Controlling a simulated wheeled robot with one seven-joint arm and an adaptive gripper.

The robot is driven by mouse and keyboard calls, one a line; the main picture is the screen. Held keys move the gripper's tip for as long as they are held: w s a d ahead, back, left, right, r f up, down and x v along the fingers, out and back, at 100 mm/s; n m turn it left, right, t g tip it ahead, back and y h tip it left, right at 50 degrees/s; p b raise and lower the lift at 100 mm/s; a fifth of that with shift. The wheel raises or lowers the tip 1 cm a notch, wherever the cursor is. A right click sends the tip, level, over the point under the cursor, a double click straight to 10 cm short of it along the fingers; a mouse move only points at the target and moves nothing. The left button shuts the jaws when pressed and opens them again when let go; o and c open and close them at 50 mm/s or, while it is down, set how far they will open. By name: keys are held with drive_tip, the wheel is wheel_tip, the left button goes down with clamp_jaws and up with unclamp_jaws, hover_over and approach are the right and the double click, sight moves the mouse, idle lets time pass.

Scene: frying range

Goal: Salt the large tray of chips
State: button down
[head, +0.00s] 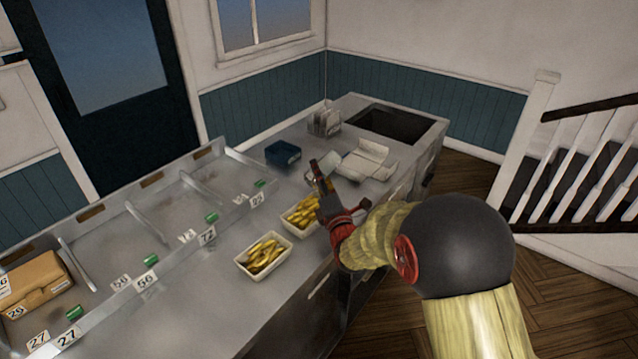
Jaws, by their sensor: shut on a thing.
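Two pale trays of golden chips stand on the steel counter. The nearer chip tray (243,268) is at the counter's middle, and the farther chip tray (287,226) is just behind it to the right. I cannot tell for sure which is the large one. My gripper (321,176) is over the right side of the farther tray and hides part of it. It is shut on a small dark brown thing (316,168), perhaps the salt shaker, mostly hidden by the fingers. I see no salt falling.
A divided metal rack with number cards (146,281) runs along the left, with a brown box (38,280) in it. A dark blue box (283,154), white paper (366,158) and a dark sunken basin (390,122) are farther back. The counter (205,300) is bare left of the nearer tray.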

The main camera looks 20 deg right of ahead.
drive_tip(key=shift+f+n+b, duration=0.2)
drive_tip(key=shift+n+b, duration=0.4)
drive_tip(key=shift+b, duration=0.35)
